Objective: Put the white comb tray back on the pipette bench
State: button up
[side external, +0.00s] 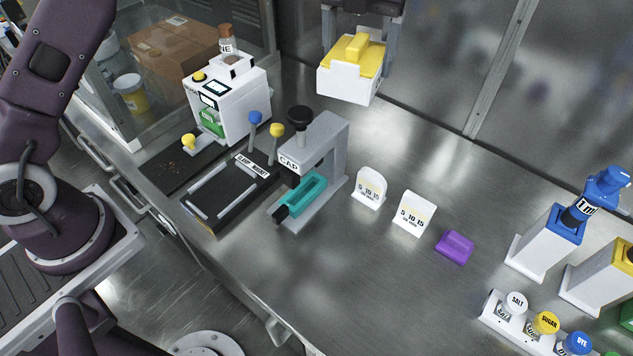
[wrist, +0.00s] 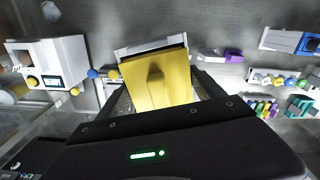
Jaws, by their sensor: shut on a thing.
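A white box-shaped tray (side external: 345,84) with a yellow ridged top (side external: 358,52) hangs in my gripper (side external: 357,44), above the far part of the steel bench (side external: 400,150). It fits the comb tray best, though I cannot make out comb teeth. My gripper is shut on it, with one finger at each side. In the wrist view, the yellow top (wrist: 155,83) fills the space between the fingers of my gripper (wrist: 160,90), and a white edge of the tray (wrist: 150,48) shows beyond it. The tray looks roughly level and clear of the bench. Its underside is hidden.
A white machine (side external: 230,100), a black clamp magnet plate (side external: 235,190) and a grey cap press (side external: 320,165) stand left. Two white cards (side external: 414,213) and a purple block (side external: 454,247) stand mid-bench. A blue-topped pipette stand (side external: 545,240) and labelled jars (side external: 545,323) are right.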

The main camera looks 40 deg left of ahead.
jog(key=s+d+f+m, duration=0.2)
jog(key=s+d+f, duration=0.2)
jog(key=s+f, duration=0.5)
jog(key=s+d+f+m, duration=0.1)
jog(key=s+d+f, duration=0.3)
jog(key=s+f, duration=0.5)
jog(key=f, duration=0.3)
jog(key=s+f, duration=0.1)
jog(key=f, duration=0.2)
jog(key=s+f, duration=0.1)
jog(key=f, duration=0.1)
jog(key=shift+s+d+f, duration=0.1)
jog(key=shift+f, duration=0.3)
jog(key=shift+f, duration=0.1)
jog(key=o, duration=1.4)
notch_tip(320, 180, up, 12)
jog(key=shift+r, duration=0.25)
